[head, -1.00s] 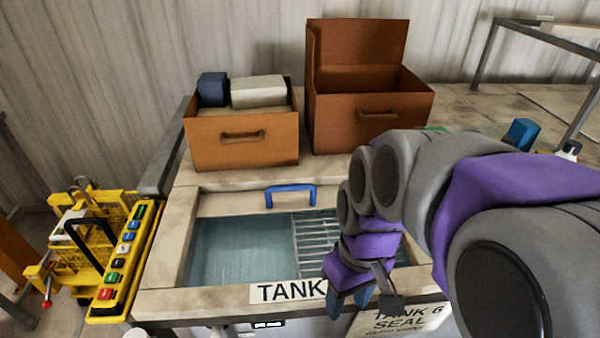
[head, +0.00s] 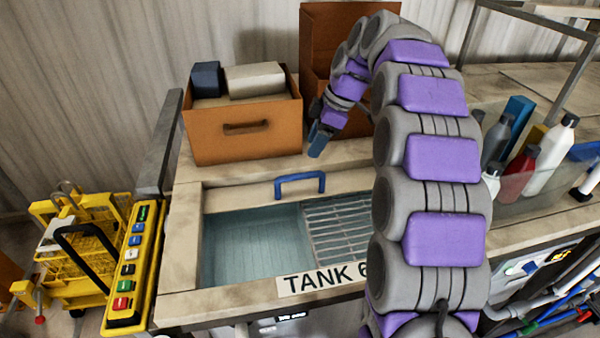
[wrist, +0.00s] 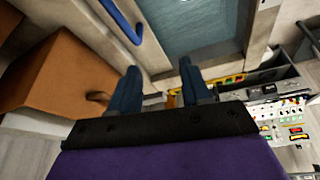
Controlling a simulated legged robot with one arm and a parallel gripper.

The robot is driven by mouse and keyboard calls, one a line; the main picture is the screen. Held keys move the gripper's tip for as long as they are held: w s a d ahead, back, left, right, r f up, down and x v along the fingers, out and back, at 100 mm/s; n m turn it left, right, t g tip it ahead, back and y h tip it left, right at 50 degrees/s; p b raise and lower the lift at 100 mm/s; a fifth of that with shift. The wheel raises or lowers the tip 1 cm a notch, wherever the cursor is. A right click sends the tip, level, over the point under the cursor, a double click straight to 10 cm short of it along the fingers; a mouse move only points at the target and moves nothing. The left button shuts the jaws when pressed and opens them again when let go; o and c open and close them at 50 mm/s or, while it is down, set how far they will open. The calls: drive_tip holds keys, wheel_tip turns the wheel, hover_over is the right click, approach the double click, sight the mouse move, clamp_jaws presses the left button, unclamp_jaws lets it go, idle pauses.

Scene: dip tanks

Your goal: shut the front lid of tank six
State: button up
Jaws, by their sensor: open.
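Tank six (head: 185,285) has a "TANK 6" label (head: 322,279) on its front rim. Its opening is uncovered, showing pale blue liquid (head: 250,245) and a metal grating (head: 340,230) at right. A beige lid panel (head: 235,199) lies along the back of the opening with a blue handle (head: 300,178) standing on it. My gripper (head: 319,140) is behind and above the handle, apart from it, fingers pointing down. In the wrist view my gripper (wrist: 160,88) is open and empty, with the blue handle (wrist: 120,18) above its left finger. My arm hides the tank's right end.
A brown drawer box (head: 240,130) with blocks in it stands behind the tank, close to my gripper. A taller open brown box (head: 335,40) is behind my arm. Bottles in a clear bin (head: 535,185) stand at right. A yellow cart with buttons (head: 130,270) is at left.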

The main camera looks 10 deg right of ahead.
drive_tip(key=w+d+f+n+t, duration=0.1)
drive_tip(key=w+d+f+n, duration=0.15)
drive_tip(key=w+d, duration=0.45)
drive_tip(key=b, duration=0.1)
approach(302, 174)
drive_tip(key=shift+n+y, duration=0.25)
drive_tip(key=shift+y, duration=0.15)
drive_tip(key=f, duration=0.3)
drive_tip(key=w+f+b, duration=0.1)
drive_tip(key=f, duration=0.2)
drive_tip(key=shift+w, duration=0.2)
drive_tip(key=a, duration=0.1)
drive_tip(key=a+f, duration=0.1)
drive_tip(key=a, duration=0.1)
drive_tip(key=a+f, duration=0.1)
drive_tip(key=shift+w+a+b, duration=0.2)
drive_tip(key=shift+w+b, duration=0.05)
drive_tip(key=shift+b, duration=0.05)
drive_tip(key=shift+d, duration=1.45)
drive_tip(key=c, duration=0.3)
drive_tip(key=shift+c, duration=0.7)
drive_tip(key=shift+a, duration=0.95)
clamp_jaws()
drive_tip(key=shift+d, duration=0.1)
drive_tip(key=shift+d, duration=0.1)
